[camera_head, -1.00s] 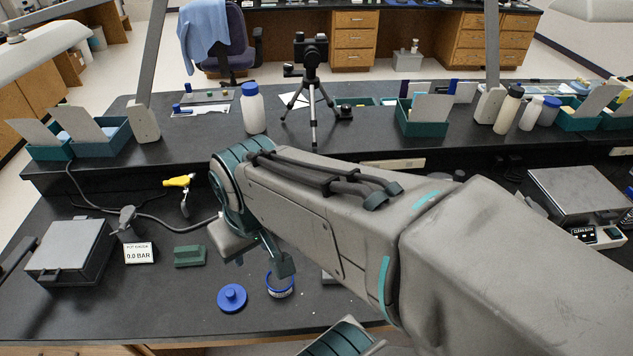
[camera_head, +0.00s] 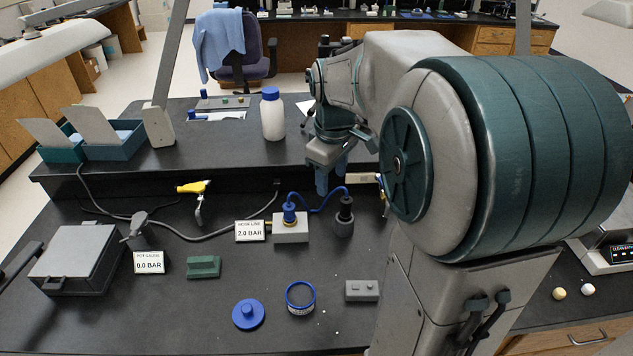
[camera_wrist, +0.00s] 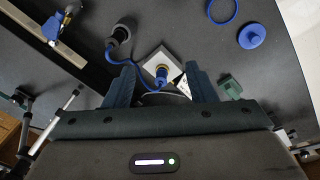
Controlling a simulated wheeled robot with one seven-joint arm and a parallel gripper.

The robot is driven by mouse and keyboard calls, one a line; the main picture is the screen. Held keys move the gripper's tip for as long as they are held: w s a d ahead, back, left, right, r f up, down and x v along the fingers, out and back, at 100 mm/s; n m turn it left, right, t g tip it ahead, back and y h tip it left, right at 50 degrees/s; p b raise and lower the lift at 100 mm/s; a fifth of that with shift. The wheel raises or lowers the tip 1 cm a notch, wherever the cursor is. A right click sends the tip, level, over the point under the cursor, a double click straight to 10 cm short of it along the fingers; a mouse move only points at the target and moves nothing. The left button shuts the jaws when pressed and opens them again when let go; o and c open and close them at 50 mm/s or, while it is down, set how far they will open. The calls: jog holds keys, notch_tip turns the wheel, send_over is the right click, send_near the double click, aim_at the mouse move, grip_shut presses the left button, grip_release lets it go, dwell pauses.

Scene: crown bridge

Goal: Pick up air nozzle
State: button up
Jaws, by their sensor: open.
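A yellow-handled tool with a grey metal lower part (camera_head: 195,188), which looks like an air nozzle, is at the back wall of the bench, left of centre in the head view. My gripper (camera_head: 332,182) is to its right, pointing down near the raised shelf's front edge. In the wrist view my gripper (camera_wrist: 160,84) is open, with nothing between its fingers. A blue hose (camera_head: 322,200) runs from a brass-and-blue fitting (camera_head: 289,216) on a grey block to a dark round socket (camera_head: 344,216). The fitting shows beyond the fingers in the wrist view (camera_wrist: 162,74).
A "2.0 BAR" sign (camera_head: 250,231) stands left of the block. A white bottle with a blue cap (camera_head: 272,118) stands on the shelf. A blue lid (camera_head: 248,314), an open blue-rimmed jar (camera_head: 300,298) and a green block (camera_head: 203,267) are in front. A grey case (camera_head: 72,257) is at left.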

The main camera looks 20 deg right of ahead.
aim_at(346, 199)
jog(key=w+d+f+n+g+b, duration=0.1)
jog(key=w+d+f+n+b, duration=0.3)
jog(key=w+d+f, duration=0.45)
jog(key=shift+n+y, duration=0.3)
jog(key=shift+n, duration=0.1)
jog(key=f, duration=0.2)
jog(key=w+f, duration=0.1)
jog(key=f, duration=0.1)
jog(key=f+p, duration=0.1)
jog(key=f, duration=0.1)
jog(key=shift+w+d+f, duration=0.15)
jog(key=shift+d+f, duration=0.1)
jog(key=shift+f, duration=0.05)
jog(key=shift+a+f, duration=0.15)
jog(key=shift+f, duration=2.8)
jog(key=c, duration=1.1)
